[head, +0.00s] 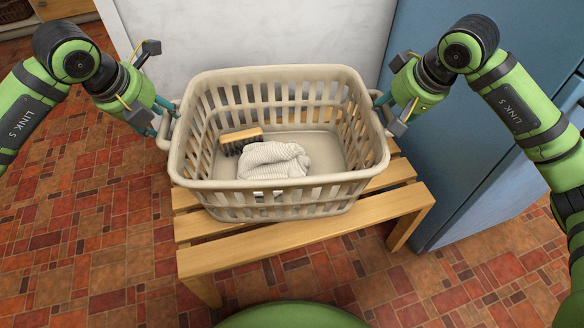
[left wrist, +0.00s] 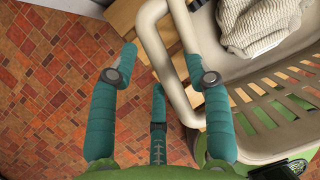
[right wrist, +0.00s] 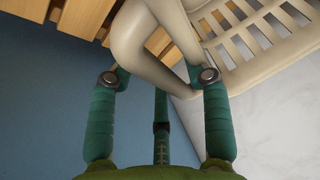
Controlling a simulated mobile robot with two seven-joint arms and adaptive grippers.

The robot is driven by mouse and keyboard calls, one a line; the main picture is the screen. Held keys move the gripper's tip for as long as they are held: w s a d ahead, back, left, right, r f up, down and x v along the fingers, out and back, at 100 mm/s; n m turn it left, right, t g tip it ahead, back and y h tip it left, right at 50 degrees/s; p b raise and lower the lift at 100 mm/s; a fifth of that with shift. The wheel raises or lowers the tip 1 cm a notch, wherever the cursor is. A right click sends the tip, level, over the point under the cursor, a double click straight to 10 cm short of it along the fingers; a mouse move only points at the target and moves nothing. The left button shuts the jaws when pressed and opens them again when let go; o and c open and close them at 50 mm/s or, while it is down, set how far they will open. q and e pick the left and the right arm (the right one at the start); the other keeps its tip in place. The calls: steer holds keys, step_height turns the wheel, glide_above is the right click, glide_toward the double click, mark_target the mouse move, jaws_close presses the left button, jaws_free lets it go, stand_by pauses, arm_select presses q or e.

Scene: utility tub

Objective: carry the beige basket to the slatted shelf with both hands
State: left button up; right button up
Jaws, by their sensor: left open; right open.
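The beige basket (head: 278,202) stands upright on a slatted wooden bench (head: 310,233). A folded pale knit cloth (head: 273,160) and a wooden-backed brush (head: 241,138) lie inside it. My left gripper (head: 163,117) is open at the basket's left handle (left wrist: 178,85); in the left wrist view that handle runs between the two fingers. My right gripper (head: 385,112) is open at the right handle (right wrist: 140,48); in the right wrist view the handle loop shows between the fingertips. I cannot tell whether any finger touches a handle.
A blue cabinet or appliance (head: 470,150) stands close on the right, beside my right arm. A white wall panel (head: 250,35) is behind the basket. A wooden shelf unit (head: 65,8) with a wicker basket is at the top left. Red tiled floor (head: 80,220) is clear at left.

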steer(key=shift+r, duration=0.15)
arm_select(q)
steer(key=v, duration=1)
steer(key=shift+r, duration=0.35)
arm_select(e)
steer(key=v, duration=1.2)
arm_select(q)
steer(key=shift+s+a, duration=0.1)
steer(key=shift+s, duration=0.05)
